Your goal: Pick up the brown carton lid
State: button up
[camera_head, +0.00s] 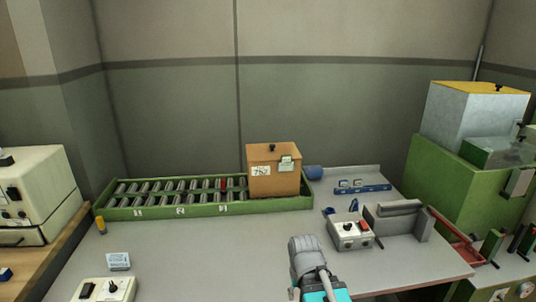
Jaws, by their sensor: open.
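The brown carton (262,185) stands upright at the right end of the green roller conveyor. The carton's front has a white label with a number and a pale green tag near the upper right edge. My gripper (306,250) is at the bottom centre, over the grey table, in front of the carton and a little to its right. It is open and apart from the lid. Its fingertips are hard to make out.
The green conveyor (150,212) runs along the back of the grey table (200,255). A grey control box (350,238), a grey fixture (400,220) and a blue rack (363,189) stand right of my gripper. A green machine (450,175) stands far right. The table's middle left is clear.

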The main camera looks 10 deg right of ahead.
aim_at(262, 152)
jog(key=z, duration=0.1)
jog(key=i, duration=0.95)
jog(key=u, duration=0.1)
